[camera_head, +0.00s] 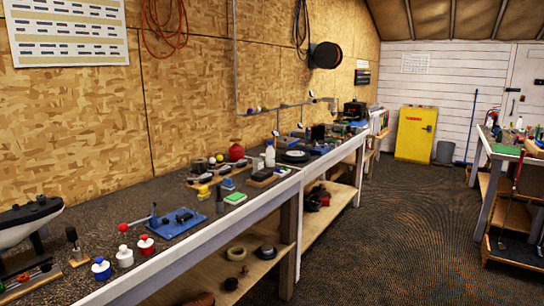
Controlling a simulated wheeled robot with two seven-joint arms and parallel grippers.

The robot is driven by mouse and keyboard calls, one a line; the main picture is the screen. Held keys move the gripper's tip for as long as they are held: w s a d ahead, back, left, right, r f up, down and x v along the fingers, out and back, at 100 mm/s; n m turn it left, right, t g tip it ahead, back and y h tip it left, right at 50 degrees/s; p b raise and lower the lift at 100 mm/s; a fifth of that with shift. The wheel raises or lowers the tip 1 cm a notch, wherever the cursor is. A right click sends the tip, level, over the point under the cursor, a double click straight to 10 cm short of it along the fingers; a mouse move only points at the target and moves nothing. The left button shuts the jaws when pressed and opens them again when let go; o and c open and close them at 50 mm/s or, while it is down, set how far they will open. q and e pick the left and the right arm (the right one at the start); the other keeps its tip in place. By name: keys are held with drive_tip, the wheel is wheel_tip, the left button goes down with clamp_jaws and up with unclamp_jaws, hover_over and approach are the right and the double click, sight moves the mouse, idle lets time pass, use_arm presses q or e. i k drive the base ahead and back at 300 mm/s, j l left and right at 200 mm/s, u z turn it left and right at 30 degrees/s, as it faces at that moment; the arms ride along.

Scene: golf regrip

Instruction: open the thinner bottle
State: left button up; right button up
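No label is readable, so I cannot tell which container is the thinner bottle. A white bottle (270,155) stands upright far along the workbench (207,238). Neither of my grippers is in view.
A blue plate with dark fittings (179,222) lies right of the small containers. A pale, dark-topped rounded body (28,222) fills the bench's left end. Several blocks and tools sit farther along. The floor (410,230) right of the bench is clear.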

sight(270, 153)
drive_tip(key=i+l+u, duration=0.15)
drive_tip(key=u, duration=0.2)
drive_tip(key=i+l+u, duration=0.15)
drive_tip(key=l+u, duration=0.2)
drive_tip(key=i+l+u, duration=0.1)
drive_tip(key=l, duration=0.25)
drive_tip(key=i+l, duration=0.2)
drive_tip(key=l, duration=0.2)
drive_tip(key=i+l+u, duration=0.15)
drive_tip(key=l, duration=0.25)
drive_tip(key=i+l+u, duration=0.1)
drive_tip(key=l, duration=0.3)
drive_tip(key=i+l, duration=0.2)
drive_tip(key=l, duration=0.2)
drive_tip(key=i+l+u, duration=0.15)
drive_tip(key=l, duration=0.25)
